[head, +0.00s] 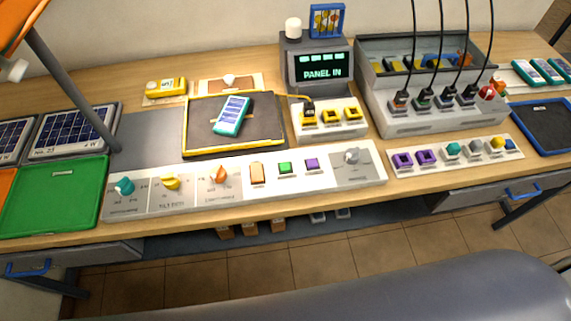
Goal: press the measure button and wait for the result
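A long white control strip (331,185) runs along the front of the bench. It carries teal, yellow and orange knobs, a tan rocker, a green square button (284,168), a purple square button (312,164) and a grey knob (352,156). I cannot read which button is the measure button. The tester display (322,67) behind reads "PANEL IN" in green, with several lit blocks above. A teal-edged panel (231,115) with pale cells lies tilted on the yellow-rimmed dark mat (262,137). Neither of my grippers is in view.
A green tray (55,198) and solar panels (73,131) are at left beside a grey post (70,87). A grey rack (424,122) with hanging cables stands right, behind a second strip (455,161). A blue-rimmed tray (546,126) is far right.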

